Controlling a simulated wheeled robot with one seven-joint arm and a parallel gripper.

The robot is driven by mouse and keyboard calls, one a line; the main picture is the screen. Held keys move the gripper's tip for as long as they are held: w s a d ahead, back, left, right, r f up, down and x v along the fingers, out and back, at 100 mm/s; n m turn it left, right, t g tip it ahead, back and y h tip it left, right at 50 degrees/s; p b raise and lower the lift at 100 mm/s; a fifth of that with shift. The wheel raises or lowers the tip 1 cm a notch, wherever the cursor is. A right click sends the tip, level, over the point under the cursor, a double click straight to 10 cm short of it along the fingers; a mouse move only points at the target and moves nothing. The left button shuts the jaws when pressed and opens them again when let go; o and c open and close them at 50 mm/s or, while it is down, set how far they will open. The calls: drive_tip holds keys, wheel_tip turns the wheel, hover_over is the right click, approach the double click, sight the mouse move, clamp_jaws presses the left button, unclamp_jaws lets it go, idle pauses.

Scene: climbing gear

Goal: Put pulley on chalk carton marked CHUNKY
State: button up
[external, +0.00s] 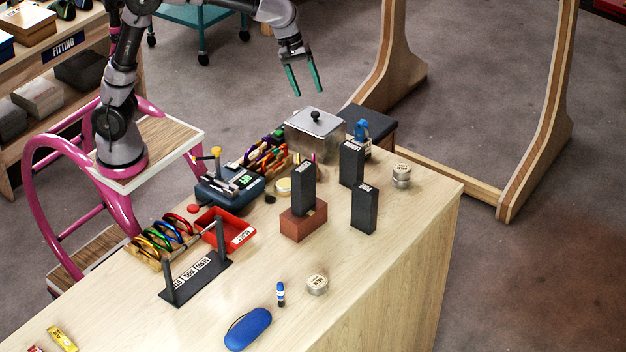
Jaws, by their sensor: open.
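My gripper (308,92) is open and empty, its two green fingers pointing down, above and behind the far end of the table. Three dark upright cartons stand there: one (351,164) at the back, one (364,210) nearer the front, and one (303,190) on a reddish-brown block. Their white labels are too small to read surely, so I cannot tell which says CHUNKY. A small blue item (361,130), possibly the pulley, shows behind the back carton, which partly hides it. My gripper is up and left of it, apart from everything.
A metal box with a knobbed lid (316,134) stands below my gripper. Round tins (401,175), a reddish-brown block (303,222), a red tray (228,230), a dark rail stand (196,278) and racked carabiners crowd the table (390,285). Its front right is clear.

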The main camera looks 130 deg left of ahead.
drive_tip(key=s+d+r+m, duration=0.3)
drive_tip(key=s+d+m, duration=0.3)
drive_tip(key=d, duration=0.4)
drive_tip(key=s+d+r+m, duration=0.3)
drive_tip(key=s+d+m, duration=0.2)
drive_tip(key=d+m, duration=0.3)
drive_tip(key=s+d+f+m+t+y, duration=0.1)
drive_tip(key=s+d+f+m+t, duration=0.1)
drive_tip(key=s+d+m, duration=0.8)
drive_tip(key=s+f+m, duration=0.1)
drive_tip(key=s+m, duration=0.1)
drive_tip(key=s, duration=0.1)
drive_tip(key=shift+s+d+m+t+y, duration=0.25)
drive_tip(key=shift+s+m+t+y, duration=0.05)
drive_tip(key=shift+m+t, duration=0.1)
